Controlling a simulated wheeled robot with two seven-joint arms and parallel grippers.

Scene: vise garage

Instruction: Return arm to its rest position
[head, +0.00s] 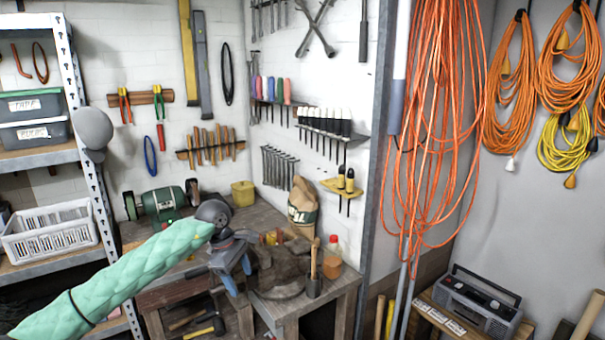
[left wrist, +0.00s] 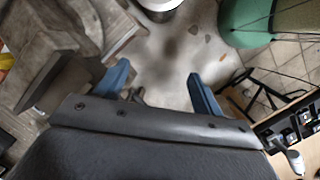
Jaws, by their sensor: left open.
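My left arm (head: 130,276), in a quilted mint-green sleeve, reaches in from the lower left of the head view. Its gripper (head: 238,274) is at the front of the workbench, just left of the dark vise (head: 280,272). I cannot tell whether it touches the vise. In the left wrist view the gripper (left wrist: 160,82) has its two blue fingers wide apart, with nothing between them but the speckled floor farther off. My right gripper is in neither view.
The wooden workbench (head: 345,284) holds a green bench grinder (head: 162,202), a yellow tub (head: 243,193), a paper sack (head: 303,207) and an orange bottle (head: 332,257). A metal shelf (head: 40,158) stands left. A radio (head: 478,304) sits at right.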

